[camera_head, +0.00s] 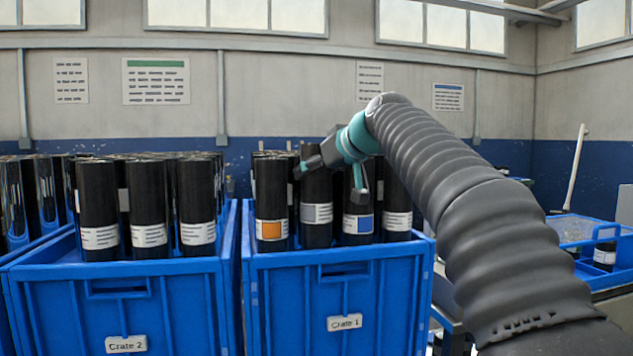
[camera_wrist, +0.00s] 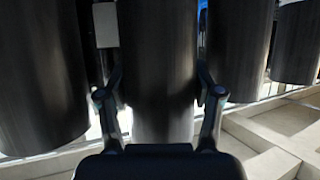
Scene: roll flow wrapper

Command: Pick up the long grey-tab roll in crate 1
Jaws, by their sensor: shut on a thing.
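The grey-tab roll (camera_head: 317,213) is a tall black cylinder with a grey square on its white label. It stands upright in the front row of the blue crate 1 (camera_head: 285,300). My gripper (camera_head: 328,178) comes in from the right near its upper part, with a finger on either side. In the wrist view my gripper (camera_wrist: 158,100) is shut on a black roll (camera_wrist: 158,60), which appears to be the grey-tab roll; no label shows on it there.
An orange-tab roll (camera_head: 270,200) stands left of it and a blue-tab roll (camera_head: 358,222) stands close on the right. Another black roll (camera_head: 397,205) is further right. Crate 2 (camera_head: 175,310), full of rolls, is at left. A blue tray (camera_head: 600,262) is at far right.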

